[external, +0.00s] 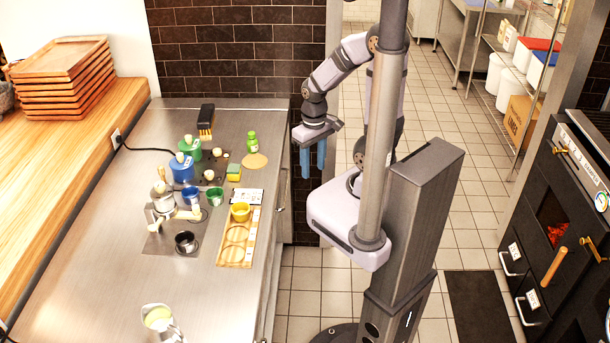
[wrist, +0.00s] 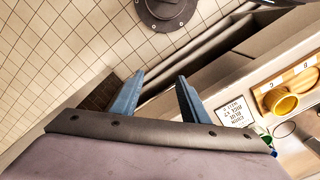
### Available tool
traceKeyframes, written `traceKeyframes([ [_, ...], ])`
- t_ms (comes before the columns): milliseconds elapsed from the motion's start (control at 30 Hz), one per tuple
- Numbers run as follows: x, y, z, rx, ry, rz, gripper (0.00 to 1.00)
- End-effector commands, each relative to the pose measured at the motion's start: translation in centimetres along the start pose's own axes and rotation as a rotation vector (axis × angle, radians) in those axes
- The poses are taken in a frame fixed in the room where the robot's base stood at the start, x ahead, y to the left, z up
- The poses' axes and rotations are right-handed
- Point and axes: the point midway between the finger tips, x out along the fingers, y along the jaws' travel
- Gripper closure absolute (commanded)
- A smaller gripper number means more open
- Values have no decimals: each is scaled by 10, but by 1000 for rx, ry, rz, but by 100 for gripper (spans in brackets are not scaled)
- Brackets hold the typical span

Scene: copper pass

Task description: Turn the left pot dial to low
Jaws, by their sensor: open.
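A blue pot (external: 182,170) and a green pot (external: 189,148) stand on a dark hob plate on the steel counter. My gripper (external: 313,168) hangs beyond the counter's right edge, apart from the pots and knobs. Its blue fingers point down, open and empty. In the wrist view, the gripper (wrist: 157,92) shows its two fingers spread, with floor and cabinet beyond; neither knob can be made out there.
A green bottle (external: 252,143), a sponge (external: 234,172), a printed card (external: 247,196) and a wooden board (external: 235,246) with a yellow cup (external: 240,211) lie between my gripper and the pots. Blue and green cups stand near the hob. A metal jug (external: 161,322) is in front.

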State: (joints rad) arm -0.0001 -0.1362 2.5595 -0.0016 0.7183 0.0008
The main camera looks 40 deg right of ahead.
Motion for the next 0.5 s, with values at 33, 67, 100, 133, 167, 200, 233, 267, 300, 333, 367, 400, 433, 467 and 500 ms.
traceKeyframes([
  [33,-1,-1,-2,-7,0,0,59],
  [67,-2,-1,-3,-15,0,0,59],
  [100,-3,-3,-6,-31,0,0,59],
  [133,-4,-4,-10,-46,-1,0,59],
  [167,-6,-6,-14,-67,0,0,59],
  [200,-9,-9,-22,-101,0,0,59],
  [233,-12,-12,-28,-135,1,0,59],
  [267,-14,-15,-35,-171,0,0,59],
  [300,-19,-21,-46,-228,0,0,59],
  [333,-22,-26,-56,-276,1,0,59],
  [367,-26,-32,-65,-327,0,0,59],
  [400,-30,-41,-79,-401,0,0,59],
  [433,-34,-49,-89,-461,0,0,59],
  [467,-37,-57,-100,-522,-1,0,59],
  [500,-41,-69,-113,-605,-1,0,59],
])
